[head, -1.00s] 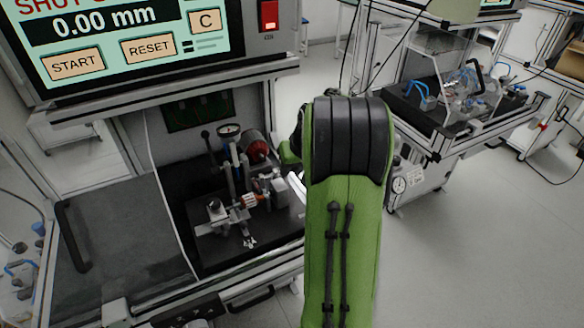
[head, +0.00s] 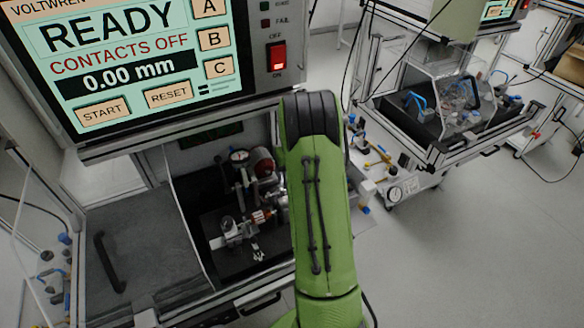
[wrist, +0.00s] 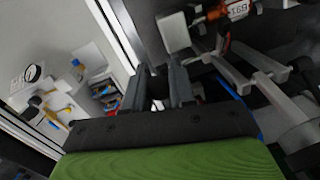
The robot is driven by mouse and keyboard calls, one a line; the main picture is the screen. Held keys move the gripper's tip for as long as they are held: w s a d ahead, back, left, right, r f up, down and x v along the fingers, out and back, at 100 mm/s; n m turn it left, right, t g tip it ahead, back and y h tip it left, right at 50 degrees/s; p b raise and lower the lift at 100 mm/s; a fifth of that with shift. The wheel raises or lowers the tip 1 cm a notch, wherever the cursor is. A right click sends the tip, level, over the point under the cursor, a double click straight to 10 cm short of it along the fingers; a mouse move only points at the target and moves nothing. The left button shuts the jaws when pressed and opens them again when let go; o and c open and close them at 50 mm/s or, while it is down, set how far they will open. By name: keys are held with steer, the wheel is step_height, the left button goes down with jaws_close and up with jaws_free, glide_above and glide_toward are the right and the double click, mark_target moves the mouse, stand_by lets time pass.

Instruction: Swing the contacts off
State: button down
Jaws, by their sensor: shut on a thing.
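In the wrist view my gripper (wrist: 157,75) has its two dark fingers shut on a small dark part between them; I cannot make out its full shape. In the head view my green arm hides the gripper. The test fixture (head: 236,236) stands inside the open bay below the screen, left of my arm. An orange-red part with a white label (wrist: 236,10) shows near grey metal arms (wrist: 262,82), right of the fingers. The screen (head: 125,55) reads READY, CONTACTS OFF in red, and 0.00 mm.
A round gauge (head: 239,156) and a black-knobbed lever (head: 218,161) stand at the back of the bay. A red-lit power switch (head: 278,57) is right of the screen. Another bench with a clear cover (head: 450,92) stands at the right. The floor there is clear.

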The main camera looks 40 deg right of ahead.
steer(key=shift+w+d+r+g+p, duration=0.2)
steer(key=shift+w+g+p, duration=0.2)
steer(key=shift+p, duration=0.3)
steer(key=c, duration=1)
jaws_free()
steer(key=shift+f, duration=0.1)
steer(key=r, duration=0.7)
steer(key=shift+w+d+r, duration=0.25)
steer(key=shift+w+d, duration=0.05)
steer(key=shift+d, duration=0.05)
